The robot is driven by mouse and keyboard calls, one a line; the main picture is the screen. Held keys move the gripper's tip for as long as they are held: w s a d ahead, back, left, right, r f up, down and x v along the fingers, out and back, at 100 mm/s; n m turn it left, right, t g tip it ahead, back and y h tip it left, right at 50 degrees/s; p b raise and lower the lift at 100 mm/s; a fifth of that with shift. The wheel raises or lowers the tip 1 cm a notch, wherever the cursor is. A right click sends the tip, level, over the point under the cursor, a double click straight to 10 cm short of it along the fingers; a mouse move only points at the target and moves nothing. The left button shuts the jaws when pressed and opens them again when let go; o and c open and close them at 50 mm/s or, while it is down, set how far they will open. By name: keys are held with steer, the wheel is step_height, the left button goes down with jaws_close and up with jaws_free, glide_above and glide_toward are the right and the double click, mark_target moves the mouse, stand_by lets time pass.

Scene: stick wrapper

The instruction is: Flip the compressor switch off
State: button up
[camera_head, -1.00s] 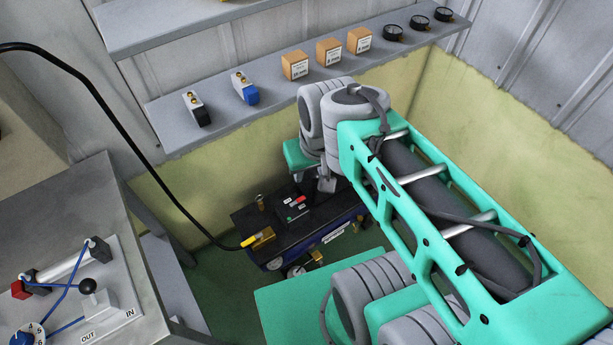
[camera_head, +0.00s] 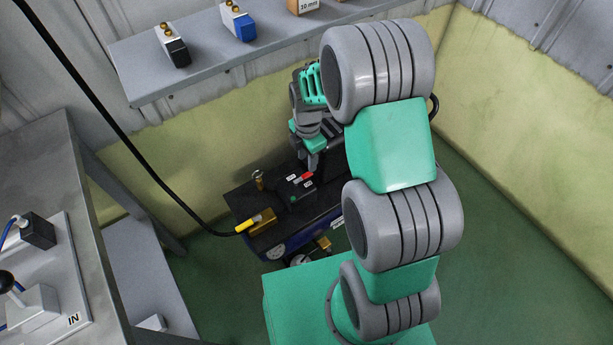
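The compressor (camera_head: 284,236) is a dark blue tank with a black top, low on the floor in front of the yellow-green wall. On its top sits a small black switch box (camera_head: 290,188) with a red switch part (camera_head: 307,177) and small white labels. My gripper (camera_head: 313,166) points down just behind and to the right of the red part. Its fingertips look close to the box; I cannot tell whether they touch it. The fingers are small and dark here, so their opening is unclear. My arm hides the compressor's right end.
A black hose (camera_head: 150,168) runs down to a yellow connector (camera_head: 245,225) on the compressor's left. A grey shelf (camera_head: 205,72) with valve blocks hangs above. A grey workbench (camera_head: 85,200) stands at left. Green floor (camera_head: 510,250) is open at right.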

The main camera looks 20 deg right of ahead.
mark_target(307, 174)
step_height(307, 174, down, 6)
steer(key=shift+f+b, duration=0.25)
steer(key=shift+b, duration=0.35)
jaws_close()
